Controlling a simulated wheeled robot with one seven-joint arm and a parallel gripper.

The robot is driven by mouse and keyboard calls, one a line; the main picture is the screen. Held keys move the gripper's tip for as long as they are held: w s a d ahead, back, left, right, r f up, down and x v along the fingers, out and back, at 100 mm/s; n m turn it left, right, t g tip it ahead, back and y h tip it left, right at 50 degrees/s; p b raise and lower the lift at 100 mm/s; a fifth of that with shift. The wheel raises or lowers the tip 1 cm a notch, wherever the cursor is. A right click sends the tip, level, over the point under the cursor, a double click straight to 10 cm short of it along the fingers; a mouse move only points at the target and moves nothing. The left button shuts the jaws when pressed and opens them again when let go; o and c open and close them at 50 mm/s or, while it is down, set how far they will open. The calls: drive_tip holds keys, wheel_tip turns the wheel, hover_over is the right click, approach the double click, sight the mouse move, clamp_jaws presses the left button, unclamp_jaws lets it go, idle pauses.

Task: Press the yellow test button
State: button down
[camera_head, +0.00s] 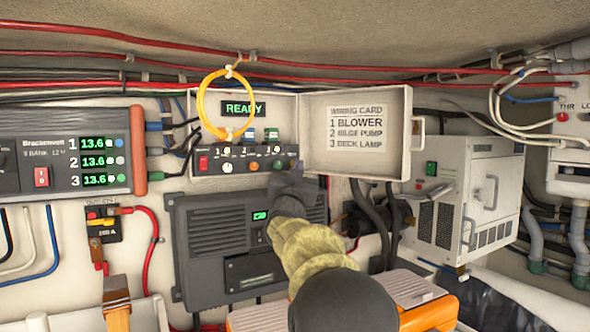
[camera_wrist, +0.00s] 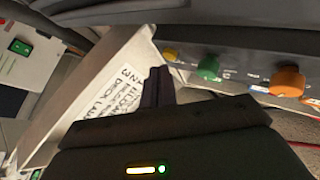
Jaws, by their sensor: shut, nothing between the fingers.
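The yellow button (camera_wrist: 171,54) shows in the wrist view at the end of the control panel's row, beside a green knob (camera_wrist: 208,66) and an orange knob (camera_wrist: 287,80). In the head view my gripper hides the yellow button at the right end of the panel (camera_head: 240,152). My gripper (camera_head: 297,166) is shut and empty, raised to that end. In the wrist view its fingertips (camera_wrist: 157,78) are just beside and below the yellow button; I cannot tell whether they touch it.
An open lid with a wiring card (camera_head: 356,130) stands right of the panel. A yellow cable loop (camera_head: 203,105) hangs in front of the panel and its READY display (camera_head: 242,108). A dark grey unit (camera_head: 215,240) is below. A white cabinet (camera_head: 465,200) stands at right.

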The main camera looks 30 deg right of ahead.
drive_tip(key=shift+a+r+p, duration=0.2)
drive_tip(key=shift+r+p, duration=0.15)
drive_tip(key=shift+r, duration=0.2)
idle(0.4)
drive_tip(key=shift+w+r, duration=0.1)
drive_tip(key=shift+w, duration=0.05)
idle(0.5)
drive_tip(key=shift+a, duration=0.2)
drive_tip(key=shift+d, duration=0.2)
drive_tip(key=shift+w+d+f+b, duration=0.15)
drive_tip(key=shift+d+f+b, duration=0.35)
drive_tip(key=shift+d, duration=0.1)
